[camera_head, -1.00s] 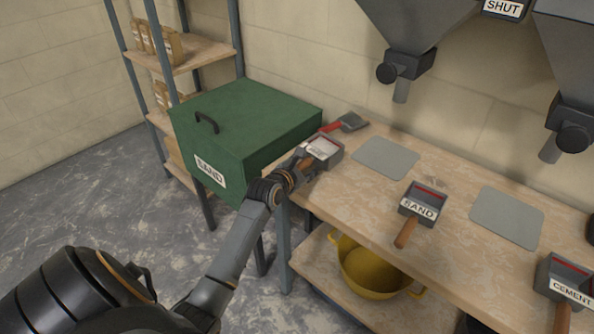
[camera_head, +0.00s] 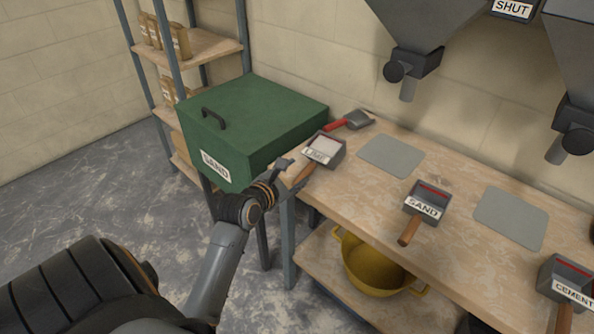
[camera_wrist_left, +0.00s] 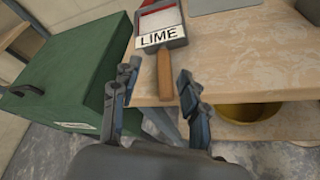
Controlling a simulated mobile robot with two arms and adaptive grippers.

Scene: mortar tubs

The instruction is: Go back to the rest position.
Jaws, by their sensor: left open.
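My left gripper (camera_head: 287,171) is near the left front edge of the bench (camera_head: 335,199), at the wooden handle of the lime scoop (camera_head: 324,149). In the left wrist view the two fingers (camera_wrist_left: 159,88) stand apart, with the handle of the lime scoop (camera_wrist_left: 165,75) ahead of and between them, not gripped. The scoop lies on the bench with pale powder in it and its LIME label facing front. My right gripper is not in view.
A green SAND bin (camera_head: 250,120) stands just left of the bench. A red-handled trowel (camera_head: 350,121), a sand scoop (camera_head: 426,203), a cement scoop (camera_head: 566,280) and grey mats lie on the bench. A yellow tub (camera_head: 375,268) sits on the lower shelf. Hoppers hang above.

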